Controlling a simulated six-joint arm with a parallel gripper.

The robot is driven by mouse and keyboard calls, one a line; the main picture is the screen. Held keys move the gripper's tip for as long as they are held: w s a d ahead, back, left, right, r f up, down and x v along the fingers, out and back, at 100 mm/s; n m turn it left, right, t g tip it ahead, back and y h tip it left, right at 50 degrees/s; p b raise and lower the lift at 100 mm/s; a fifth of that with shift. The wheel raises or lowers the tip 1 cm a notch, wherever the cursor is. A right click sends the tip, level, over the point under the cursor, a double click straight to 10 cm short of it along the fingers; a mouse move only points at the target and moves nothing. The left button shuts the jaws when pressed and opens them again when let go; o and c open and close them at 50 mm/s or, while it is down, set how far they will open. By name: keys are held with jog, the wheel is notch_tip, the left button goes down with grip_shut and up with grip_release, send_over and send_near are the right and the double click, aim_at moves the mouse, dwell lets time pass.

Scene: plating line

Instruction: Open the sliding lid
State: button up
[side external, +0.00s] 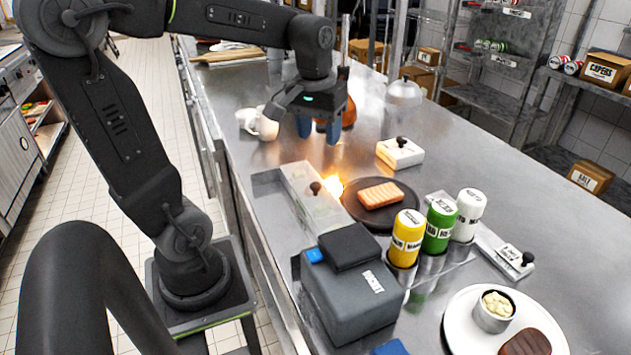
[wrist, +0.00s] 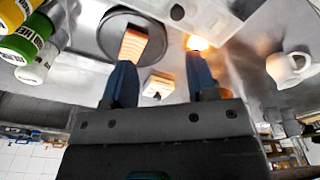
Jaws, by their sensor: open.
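A pale, partly see-through sliding lid (side external: 311,204) with a black knob (side external: 315,188) lies along the counter, left of the dark round plate. Its knob also shows at the top of the wrist view (wrist: 177,12). A dark recess shows at the lid's left side; I cannot tell how far the lid covers it. My gripper (side external: 318,131) hangs above the counter, behind the lid and apart from it. Its blue fingers point down, open and empty. In the wrist view the fingers (wrist: 160,82) are spread wide with nothing between them touching.
A salmon piece (side external: 381,195) lies on the dark plate (side external: 354,211) beside a bright glow. Yellow (side external: 407,238), green (side external: 440,226) and white (side external: 468,215) bottles, a grey box (side external: 350,290) and a white knobbed block (side external: 400,154) stand nearby.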

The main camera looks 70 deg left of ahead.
aim_at(315, 184)
jog(key=shift+n+g, duration=0.5)
jog(key=shift+n, duration=0.4)
jog(key=a+f, duration=0.1)
jog(key=f, duration=0.3)
jog(key=a+f, duration=0.1)
jog(key=f, duration=0.4)
jog(key=w+a+f, duration=0.1)
jog(key=f, duration=0.4)
jog(key=shift+a+f, duration=0.25)
jog(key=shift+a, duration=0.1)
jog(key=shift+c, duration=0.3)
grip_shut()
jog(key=shift+s, duration=0.1)
